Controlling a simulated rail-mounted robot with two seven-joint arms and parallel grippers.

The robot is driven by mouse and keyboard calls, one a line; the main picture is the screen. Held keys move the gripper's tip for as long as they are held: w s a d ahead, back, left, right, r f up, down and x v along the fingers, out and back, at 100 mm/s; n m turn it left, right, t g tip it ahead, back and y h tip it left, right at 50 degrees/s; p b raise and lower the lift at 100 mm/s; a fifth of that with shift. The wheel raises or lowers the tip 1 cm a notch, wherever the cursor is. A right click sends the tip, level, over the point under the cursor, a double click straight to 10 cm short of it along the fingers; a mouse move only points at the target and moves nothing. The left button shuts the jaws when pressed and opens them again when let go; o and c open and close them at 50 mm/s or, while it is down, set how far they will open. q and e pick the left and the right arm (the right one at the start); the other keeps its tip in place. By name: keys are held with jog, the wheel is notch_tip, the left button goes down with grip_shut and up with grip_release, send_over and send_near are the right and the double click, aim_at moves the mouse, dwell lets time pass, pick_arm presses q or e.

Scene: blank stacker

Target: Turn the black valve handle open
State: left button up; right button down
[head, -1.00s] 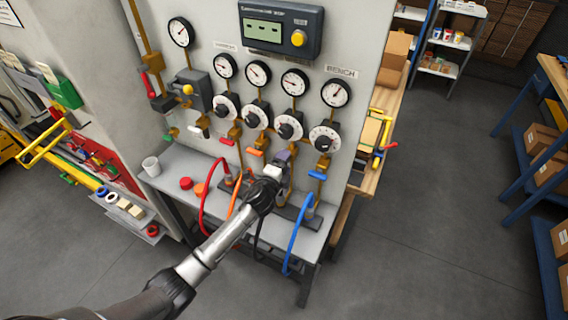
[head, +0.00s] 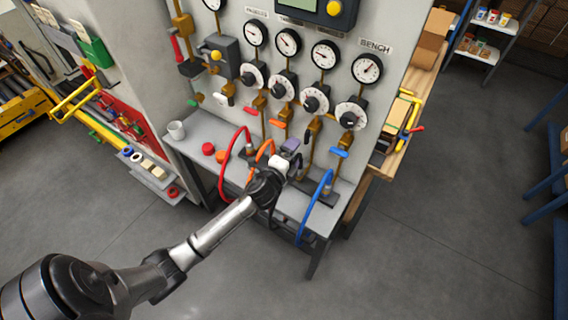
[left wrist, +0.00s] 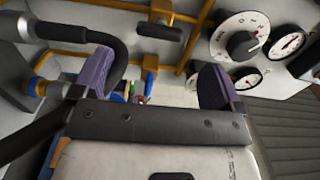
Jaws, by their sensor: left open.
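The black valve handle (head: 307,137) is on the panel's lower pipes, between the orange and blue handles. In the left wrist view a black handle (left wrist: 160,32) shows at the top middle, beyond my fingertips. My left gripper (head: 289,152) is in front of the panel, just below and left of the black handle in the head view. Its purple fingers (left wrist: 158,84) are spread apart with nothing held between them. The handle appears apart from the fingers. My right gripper is in neither view.
Red, orange and blue hoses (head: 315,205) arc above the grey bench shelf (head: 205,127). A black hose (left wrist: 75,36) passes close to the left finger in the wrist view. A dial (left wrist: 240,38) and gauges are at right. A blue handle (head: 338,152) is nearby.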

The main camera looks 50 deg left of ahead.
pick_arm(q)
jog(key=shift+v, duration=2.7)
